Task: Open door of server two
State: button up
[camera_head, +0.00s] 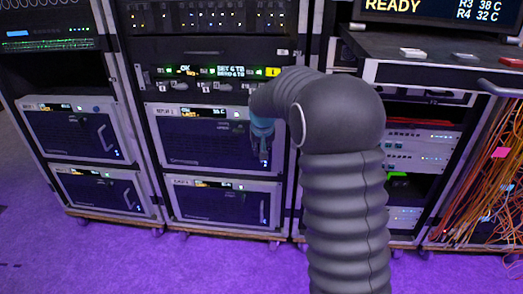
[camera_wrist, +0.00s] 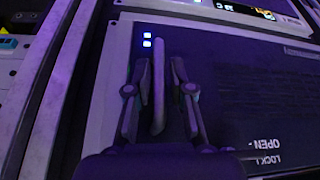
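The server door my gripper faces is the dark upper panel (camera_head: 200,140) of the middle rack, closed; its label is too small to read surely, so I cannot confirm it is server two. My gripper (camera_head: 262,142) is at this panel's right side. In the wrist view my gripper (camera_wrist: 160,72) is open, one finger on each side of a pale bar handle (camera_wrist: 159,95). Small gaps show beside the handle, and contact is not clear. The door face (camera_wrist: 245,100) carries upside-down "LOCK" and "OPEN" lettering. In the head view my gripper hides the handle.
A similar unit (camera_head: 225,203) sits below in the same rack. The left rack holds two more units with handles (camera_head: 75,135). A shelf (camera_head: 440,50) juts out at right, with orange cables (camera_head: 490,190) hanging beneath. The purple floor (camera_head: 100,260) in front is clear.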

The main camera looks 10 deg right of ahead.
jog(key=shift+f, duration=0.1)
grip_shut()
